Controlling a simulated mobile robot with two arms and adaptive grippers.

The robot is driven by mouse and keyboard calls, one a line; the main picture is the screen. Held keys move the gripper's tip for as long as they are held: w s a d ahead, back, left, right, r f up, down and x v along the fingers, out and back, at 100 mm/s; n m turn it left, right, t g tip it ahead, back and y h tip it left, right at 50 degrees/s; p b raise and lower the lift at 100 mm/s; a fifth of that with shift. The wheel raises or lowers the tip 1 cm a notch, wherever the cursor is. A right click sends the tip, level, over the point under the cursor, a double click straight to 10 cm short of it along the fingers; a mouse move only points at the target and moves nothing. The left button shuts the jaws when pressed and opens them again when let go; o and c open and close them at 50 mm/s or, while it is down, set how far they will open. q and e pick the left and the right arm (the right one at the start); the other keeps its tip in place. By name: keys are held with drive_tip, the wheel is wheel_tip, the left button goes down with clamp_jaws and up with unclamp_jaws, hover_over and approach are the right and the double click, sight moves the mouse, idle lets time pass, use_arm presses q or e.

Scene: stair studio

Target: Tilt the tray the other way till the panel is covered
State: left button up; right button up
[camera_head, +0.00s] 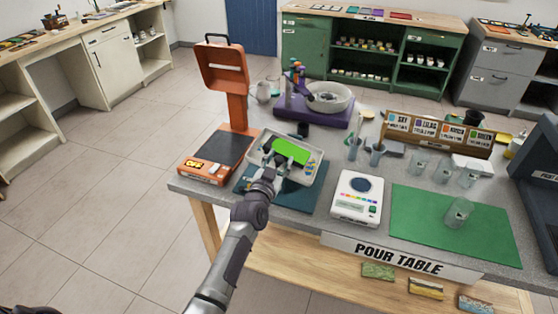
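A pale shallow tray (309,172) is over a dark teal mat (297,198) near the table's left end. It looks tilted, but the exact angle is hard to judge. A panel (291,151) in it shows bright green over most of its visible face. My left gripper (266,166) is at the tray's near-left side, overlapping its rim. Its fingers are small and partly hidden, so I cannot tell whether they are closed on the rim. My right gripper is not in view.
An orange device (208,172) with a dark plate stands close left. A white device (356,197) stands right, beside a green mat (418,218) with a clear cup (458,212). A purple stand with a bowl (328,97) is behind. Several clear cups stand at right.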

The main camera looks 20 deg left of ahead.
use_arm(q)
clamp_jaws()
drive_tip(key=shift+a, duration=0.2)
drive_tip(key=shift+a+r+n, duration=0.1)
drive_tip(key=shift+a+n, duration=0.85)
drive_tip(key=shift+n, duration=0.55)
drive_tip(key=shift+a+f+n+b, duration=0.15)
drive_tip(key=shift+a+n+b, duration=0.1)
drive_tip(key=shift+a+n, duration=0.5)
drive_tip(key=shift+a+f+n+b, duration=0.1)
drive_tip(key=shift+a+n+b, duration=0.15)
drive_tip(key=shift+a+n, duration=0.5)
drive_tip(key=shift+d+n, duration=0.15)
drive_tip(key=shift+n, duration=0.25)
drive_tip(key=shift+o, duration=1.6)
unclamp_jaws()
